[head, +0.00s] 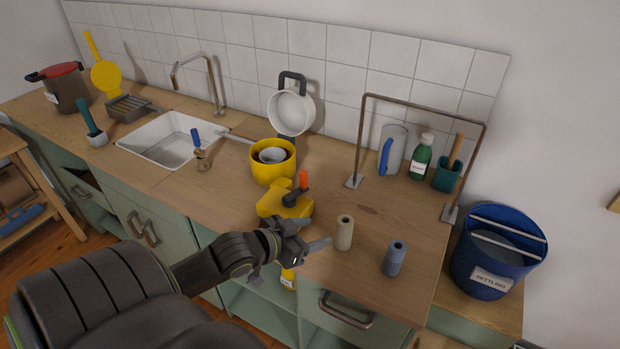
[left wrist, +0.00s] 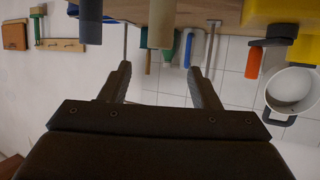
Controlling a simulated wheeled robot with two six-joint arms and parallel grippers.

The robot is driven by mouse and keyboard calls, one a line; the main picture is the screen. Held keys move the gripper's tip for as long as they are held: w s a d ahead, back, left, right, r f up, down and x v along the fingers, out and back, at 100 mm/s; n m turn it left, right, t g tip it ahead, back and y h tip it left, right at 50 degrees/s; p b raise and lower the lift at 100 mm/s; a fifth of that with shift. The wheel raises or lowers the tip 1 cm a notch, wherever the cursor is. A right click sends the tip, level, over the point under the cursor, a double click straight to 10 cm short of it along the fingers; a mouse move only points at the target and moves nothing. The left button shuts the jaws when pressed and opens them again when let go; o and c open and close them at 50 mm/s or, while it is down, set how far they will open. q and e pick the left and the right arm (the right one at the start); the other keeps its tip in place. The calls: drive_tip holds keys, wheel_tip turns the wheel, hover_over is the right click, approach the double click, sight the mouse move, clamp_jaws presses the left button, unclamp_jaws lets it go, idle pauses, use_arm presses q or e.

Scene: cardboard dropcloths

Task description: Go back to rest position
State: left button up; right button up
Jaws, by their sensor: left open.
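My left gripper (head: 312,234) is in front of the counter's front edge, beside a yellow block-like object (head: 285,205) with a dark and orange handle. Its fingers are apart, with nothing seen between them. In the left wrist view my left gripper (left wrist: 158,82) also shows open and empty, with the picture upside down. A beige roll (head: 345,232) and a blue-grey roll (head: 395,258) stand upright on the counter to its right. My right gripper is in neither view.
The wooden counter (head: 225,195) holds a yellow pot (head: 272,165), a sink (head: 165,138), a metal frame (head: 425,107) and a green bottle (head: 421,158). A blue bucket (head: 490,255) stands at the right. Cabinet doors and a handle (head: 345,312) lie below the counter edge.

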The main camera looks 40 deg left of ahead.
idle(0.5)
use_arm(q)
drive_tip(key=s+d+f+n+g+y, duration=0.1)
drive_tip(key=s+d+f+g+y, duration=0.1)
drive_tip(key=s+f+g, duration=0.5)
drive_tip(key=s+d+f+n+g+y, duration=0.1)
drive_tip(key=s+d+f+g+y, duration=0.1)
drive_tip(key=s, duration=0.9)
wheel_tip(320, 180, down, 26)
drive_tip(key=s+a+g, duration=0.1)
drive_tip(key=s+g, duration=0.1)
drive_tip(key=s+d+f+g, duration=0.1)
drive_tip(key=s+f, duration=1.3)
drive_tip(key=f, duration=0.1)
drive_tip(key=shift+f+h, duration=0.15)
drive_tip(key=shift+h, duration=0.25)
drive_tip(key=shift+s, duration=0.1)
